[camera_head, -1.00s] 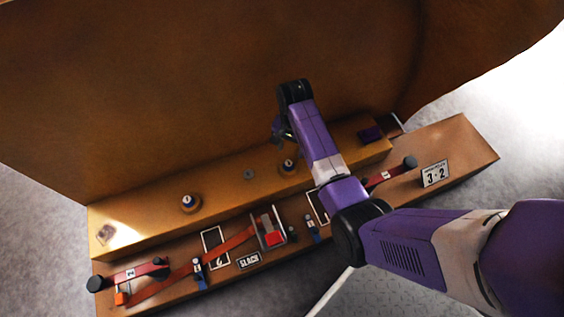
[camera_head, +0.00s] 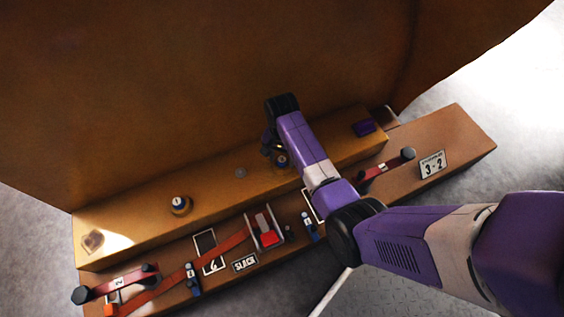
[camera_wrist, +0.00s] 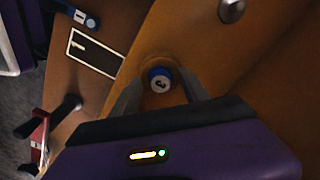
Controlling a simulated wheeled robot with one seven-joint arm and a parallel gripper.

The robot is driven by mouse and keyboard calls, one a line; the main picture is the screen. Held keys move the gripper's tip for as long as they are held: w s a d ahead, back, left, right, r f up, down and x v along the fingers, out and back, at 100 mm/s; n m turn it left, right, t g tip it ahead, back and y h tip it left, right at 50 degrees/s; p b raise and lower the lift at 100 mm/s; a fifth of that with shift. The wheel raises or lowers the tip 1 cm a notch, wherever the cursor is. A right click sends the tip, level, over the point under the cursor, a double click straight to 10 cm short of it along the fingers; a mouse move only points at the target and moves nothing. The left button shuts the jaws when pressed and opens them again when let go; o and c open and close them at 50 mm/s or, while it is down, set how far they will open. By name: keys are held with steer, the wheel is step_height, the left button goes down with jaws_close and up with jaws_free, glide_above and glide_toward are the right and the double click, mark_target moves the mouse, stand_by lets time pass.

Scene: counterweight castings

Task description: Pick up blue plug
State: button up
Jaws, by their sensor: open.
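A plug with a blue side and a white top marked 3 (camera_wrist: 160,79) sits upright in a round seat on the orange-brown ledge (camera_wrist: 190,38). My gripper (camera_wrist: 158,84) is open, with one finger on each side of this plug; I cannot tell whether either finger touches it. In the head view the plug (camera_head: 281,161) shows just beside my gripper (camera_head: 270,147), partly hidden by it. A similar plug with a white top (camera_head: 180,204) stands farther left on the same ledge.
A tall brown casting wall (camera_head: 200,90) rises behind the ledge. The lower shelf holds red straps (camera_head: 220,247), a red block in a metal bracket (camera_head: 267,236), small blue labelled pieces (camera_head: 308,227) and a SLACK plate (camera_head: 245,263).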

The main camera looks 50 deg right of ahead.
mark_target(282, 160)
jaws_close()
step_height(282, 160, up, 20)
steer(key=p, duration=0.8)
